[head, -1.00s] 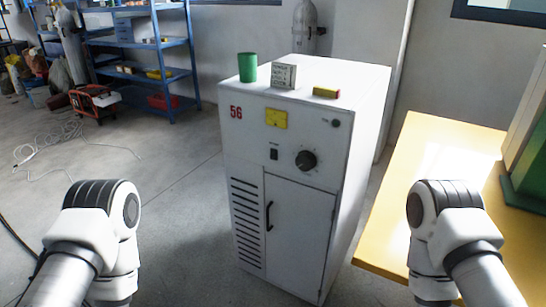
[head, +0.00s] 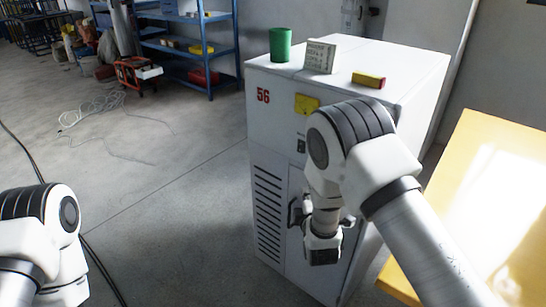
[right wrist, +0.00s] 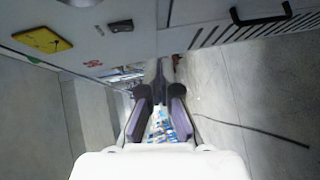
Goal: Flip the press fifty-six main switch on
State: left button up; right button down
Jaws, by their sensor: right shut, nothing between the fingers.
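The white cabinet marked with a red 56 (head: 263,95) stands in the middle of the head view. Its small black rocker switch (head: 301,146) sits below the yellow panel, close beside my right arm's outline; it shows in the right wrist view (right wrist: 121,26) at the top. I cannot tell its on or off position. My right gripper (head: 322,250) hangs low in front of the cabinet door, its fingertips hidden in the head view. In the right wrist view its fingers (right wrist: 159,72) are shut and empty, apart from the switch. My left gripper is out of view.
The door handle (head: 294,212) is close to my right gripper. A green cup (head: 280,45), a small sign (head: 320,57) and a red and yellow block (head: 368,79) rest on the cabinet. A yellow table (head: 490,150) stands right. Floor to the left is mostly clear, with a cable.

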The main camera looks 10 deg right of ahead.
notch_tip(320, 180, up, 2)
jog(key=w+a, duration=0.2)
jog(key=t, duration=0.1)
send_near(297, 150)
jog(key=w+a, duration=0.2)
jog(key=w, duration=0.2)
jog(key=d, duration=0.1)
jog(key=w+d+p, duration=0.1)
jog(key=w+d, duration=0.1)
jog(key=shift+f+n+y, duration=0.3)
jog(key=shift+y, duration=0.1)
